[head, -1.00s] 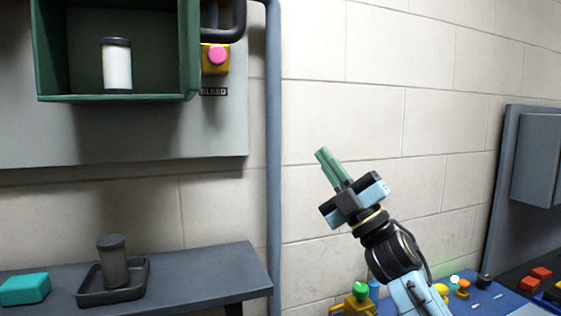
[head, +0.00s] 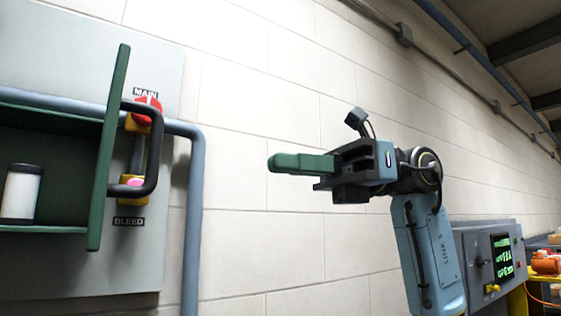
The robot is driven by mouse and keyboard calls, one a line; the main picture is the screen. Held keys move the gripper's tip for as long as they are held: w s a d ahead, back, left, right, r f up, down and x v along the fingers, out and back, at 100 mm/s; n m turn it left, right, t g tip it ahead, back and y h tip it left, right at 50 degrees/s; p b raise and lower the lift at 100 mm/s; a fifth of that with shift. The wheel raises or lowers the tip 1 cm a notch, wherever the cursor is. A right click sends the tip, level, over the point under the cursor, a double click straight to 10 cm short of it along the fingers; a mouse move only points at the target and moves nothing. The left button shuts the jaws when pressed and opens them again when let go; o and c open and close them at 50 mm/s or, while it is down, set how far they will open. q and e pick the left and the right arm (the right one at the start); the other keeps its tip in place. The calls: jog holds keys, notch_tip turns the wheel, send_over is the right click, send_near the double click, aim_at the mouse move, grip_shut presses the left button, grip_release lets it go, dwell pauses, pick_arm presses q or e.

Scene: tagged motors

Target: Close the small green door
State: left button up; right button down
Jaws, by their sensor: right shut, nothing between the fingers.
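The small green door (head: 108,150) stands open at the right side of the green cabinet (head: 60,140), swung out from the wall and seen nearly edge-on. A black bar handle (head: 153,150) is on its right-hand face. A white canister with a black lid (head: 21,192) stands inside the cabinet. My right gripper (head: 270,163) is shut and empty, its green fingers pointing left towards the door. It is well to the right of the handle and apart from it. My left gripper is not in view.
A blue-grey pipe (head: 194,230) bends down beside the panel. A grey control box (head: 485,262) stands at lower right. The space between gripper and handle looks clear.

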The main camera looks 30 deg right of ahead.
jog(key=w+a+p, duration=0.1)
jog(key=a, duration=1)
jog(key=shift+w, duration=0.3)
jog(key=shift+a+f, duration=0.1)
jog(key=shift+a, duration=0.1)
